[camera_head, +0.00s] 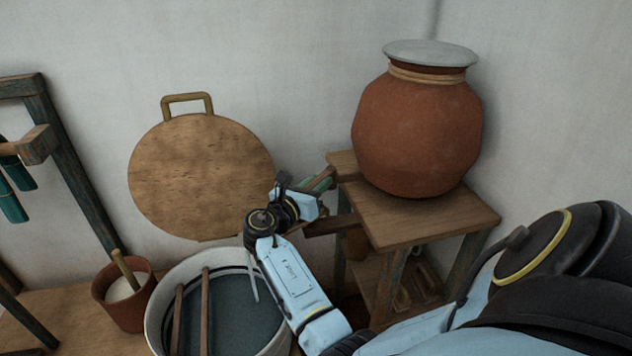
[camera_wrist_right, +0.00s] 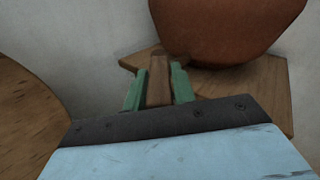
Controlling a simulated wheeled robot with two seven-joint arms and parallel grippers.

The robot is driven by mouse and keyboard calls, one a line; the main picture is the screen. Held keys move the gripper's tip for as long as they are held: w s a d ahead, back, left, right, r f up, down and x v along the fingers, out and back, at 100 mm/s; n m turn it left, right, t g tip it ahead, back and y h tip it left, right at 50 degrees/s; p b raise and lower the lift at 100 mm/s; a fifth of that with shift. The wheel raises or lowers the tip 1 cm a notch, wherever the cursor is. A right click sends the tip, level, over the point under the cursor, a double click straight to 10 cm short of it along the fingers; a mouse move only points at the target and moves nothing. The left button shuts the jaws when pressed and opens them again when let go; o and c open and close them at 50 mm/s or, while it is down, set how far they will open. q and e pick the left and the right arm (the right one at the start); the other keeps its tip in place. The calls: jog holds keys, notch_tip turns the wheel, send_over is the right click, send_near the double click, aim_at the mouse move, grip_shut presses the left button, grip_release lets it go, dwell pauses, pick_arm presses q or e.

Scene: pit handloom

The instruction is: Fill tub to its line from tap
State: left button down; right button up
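The tub (camera_head: 152,318), white with a dark line around its inner wall, stands at the bottom middle and holds dark water (camera_head: 237,325). Two wooden sticks (camera_head: 205,310) lie across it. A thin pale streak (camera_head: 252,272), perhaps falling water, shows beside my forearm above the tub. My right gripper (camera_head: 320,183) is at the wooden tap piece below the clay pot (camera_head: 418,130). In the right wrist view its green fingers flank the wooden tap handle (camera_wrist_right: 158,80) and appear closed on it. My arm hides the spout and part of the tub. My left gripper is out of view.
The lidded pot stands on a wooden stand (camera_head: 420,215) against the wall. A round wooden board (camera_head: 200,175) leans behind the tub. A small clay bowl (camera_head: 124,297) with a stick stands left of the tub. A dark frame (camera_head: 75,170) is at far left.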

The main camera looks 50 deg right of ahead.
jog(key=o, duration=0.3)
jog(key=a, duration=0.4)
jog(key=s+a, duration=0.1)
jog(key=a, duration=0.4)
jog(key=s+a, duration=0.1)
jog(key=a, duration=0.3)
jog(key=shift+a, duration=0.15)
